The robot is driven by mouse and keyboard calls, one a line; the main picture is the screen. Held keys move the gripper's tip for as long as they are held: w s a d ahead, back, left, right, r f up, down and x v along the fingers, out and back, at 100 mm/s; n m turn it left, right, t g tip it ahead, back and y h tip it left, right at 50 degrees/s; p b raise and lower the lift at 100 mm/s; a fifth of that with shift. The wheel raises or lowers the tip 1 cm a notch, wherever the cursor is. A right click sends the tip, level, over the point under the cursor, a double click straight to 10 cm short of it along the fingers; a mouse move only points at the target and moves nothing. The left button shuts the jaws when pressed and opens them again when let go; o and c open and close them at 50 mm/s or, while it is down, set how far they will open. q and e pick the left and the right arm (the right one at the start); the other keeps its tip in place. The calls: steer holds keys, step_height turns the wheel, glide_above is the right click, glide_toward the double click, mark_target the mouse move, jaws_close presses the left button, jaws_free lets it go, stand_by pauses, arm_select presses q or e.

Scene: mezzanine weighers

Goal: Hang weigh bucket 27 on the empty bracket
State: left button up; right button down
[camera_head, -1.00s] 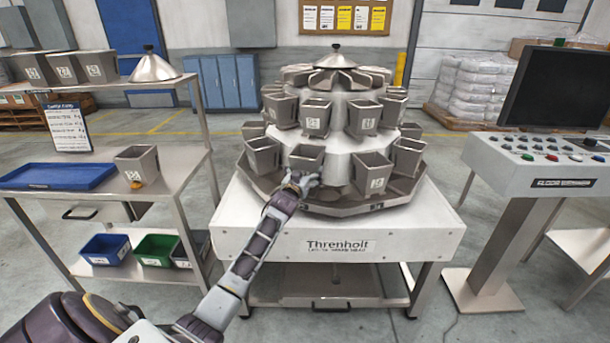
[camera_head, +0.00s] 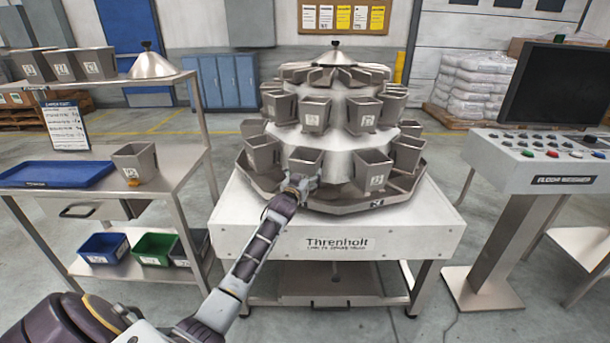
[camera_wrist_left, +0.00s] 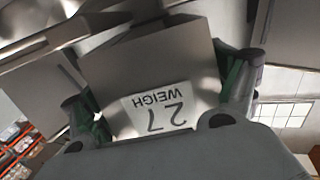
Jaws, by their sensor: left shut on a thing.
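Weigh bucket 27 (camera_head: 305,161) is a grey metal bucket at the front of the weigher's lower ring, upright as far as I can tell. In the left wrist view its label (camera_wrist_left: 160,108) reads "WEIGH 27", upside down. My left gripper (camera_head: 298,184) is shut on it from the front and below. In the left wrist view the fingers (camera_wrist_left: 165,98) lie on both sides of the bucket. The bracket behind it is hidden, so I cannot tell whether the bucket is hooked on. My right gripper is not in view.
The multihead weigher (camera_head: 340,100) carries other buckets close on both sides, such as one at right (camera_head: 373,172). A shelf bench (camera_head: 185,165) with a blue tray (camera_head: 55,174) and a lone bucket (camera_head: 135,162) stands left. A control console (camera_head: 550,160) stands right.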

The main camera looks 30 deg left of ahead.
arm_select(q)
steer(key=shift+r, duration=0.15)
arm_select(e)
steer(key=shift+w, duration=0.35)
arm_select(q)
steer(key=shift+f, duration=0.5)
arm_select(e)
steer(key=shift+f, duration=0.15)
arm_select(q)
steer(key=o, duration=1.3)
steer(key=shift+c, duration=0.2)
steer(key=shift+f, duration=0.15)
steer(key=v, duration=1.2)
